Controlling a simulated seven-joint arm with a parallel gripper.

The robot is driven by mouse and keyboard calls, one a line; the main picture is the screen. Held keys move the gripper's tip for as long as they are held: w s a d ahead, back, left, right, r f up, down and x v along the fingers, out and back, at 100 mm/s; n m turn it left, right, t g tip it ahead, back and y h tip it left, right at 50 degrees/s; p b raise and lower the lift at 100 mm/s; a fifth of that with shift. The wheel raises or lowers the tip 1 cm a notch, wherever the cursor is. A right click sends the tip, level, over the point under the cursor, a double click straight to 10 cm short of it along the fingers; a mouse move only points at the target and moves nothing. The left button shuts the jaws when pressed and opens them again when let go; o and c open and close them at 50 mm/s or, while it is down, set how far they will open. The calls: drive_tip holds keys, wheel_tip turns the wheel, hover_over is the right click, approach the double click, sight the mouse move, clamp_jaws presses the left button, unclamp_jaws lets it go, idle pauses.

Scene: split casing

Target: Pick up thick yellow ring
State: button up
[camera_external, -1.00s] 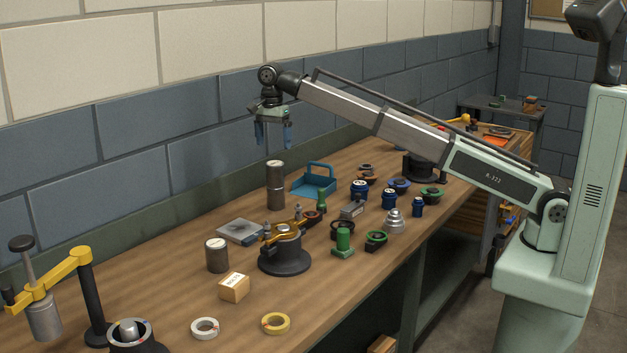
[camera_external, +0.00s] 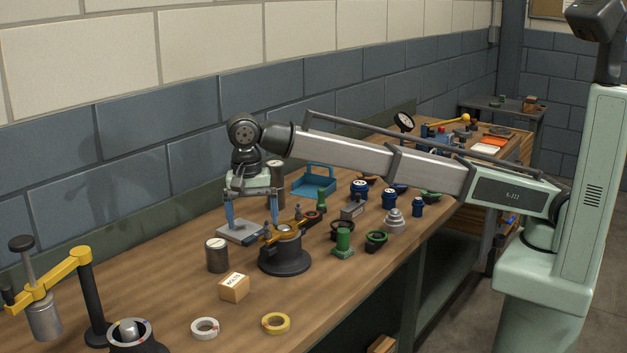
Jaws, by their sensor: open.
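The thick yellow ring (camera_external: 276,331) lies flat on the wooden workbench near its front edge, at the bottom middle of the view. My gripper (camera_external: 249,226) points down with its two blue fingers spread apart and nothing between them that I can make out. It hangs above the bench near the grey plate and the dark round fixture, farther back than the yellow ring and well apart from it.
A white ring (camera_external: 205,328) lies left of the yellow ring. A small cardboard box (camera_external: 234,287), a dark cylinder (camera_external: 217,256) and a round-based fixture (camera_external: 284,259) stand between gripper and rings. A yellow-armed stand (camera_external: 80,280) is at the left.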

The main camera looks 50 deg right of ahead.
drive_tip(key=s+a+f+n, duration=0.1)
drive_tip(key=s+a+n, duration=0.2)
drive_tip(key=s+a, duration=0.45)
drive_tip(key=n, duration=1.7)
hover_over(276, 326)
wheel_tip(276, 326, down, 2)
wheel_tip(276, 326, down, 9)
drive_tip(key=n, duration=1.2)
drive_tip(key=shift+a+r+n, duration=0.1)
drive_tip(key=shift+r+n, duration=0.05)
drive_tip(key=shift+n, duration=0.25)
drive_tip(key=shift+f, duration=2.65)
drive_tip(key=shift+c, duration=0.3)
